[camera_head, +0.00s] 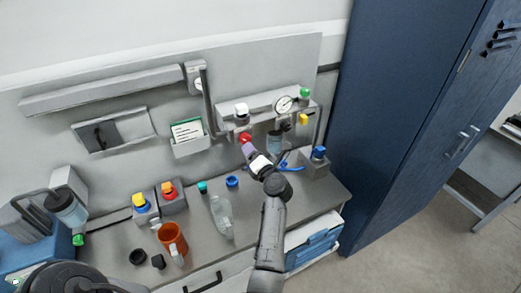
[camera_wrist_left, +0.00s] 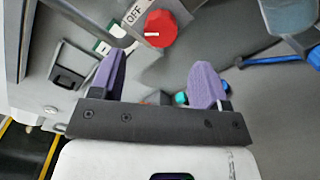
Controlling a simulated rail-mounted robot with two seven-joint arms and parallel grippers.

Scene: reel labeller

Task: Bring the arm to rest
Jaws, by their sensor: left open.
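My left gripper (camera_head: 248,150) is raised in front of the wall panel, above the back of the bench. In the left wrist view its two purple fingers (camera_wrist_left: 161,64) stand wide apart with nothing between them. A red knob (camera_wrist_left: 161,29) beside an OFF label (camera_wrist_left: 137,11) shows beyond the fingertips. The red knob (camera_head: 245,137) also shows in the head view, right by the fingertips; I cannot tell whether they touch it. My right gripper is not in view.
A pressure gauge (camera_head: 284,103) is on the wall unit. A tall blue cabinet (camera_head: 385,110) stands at right.

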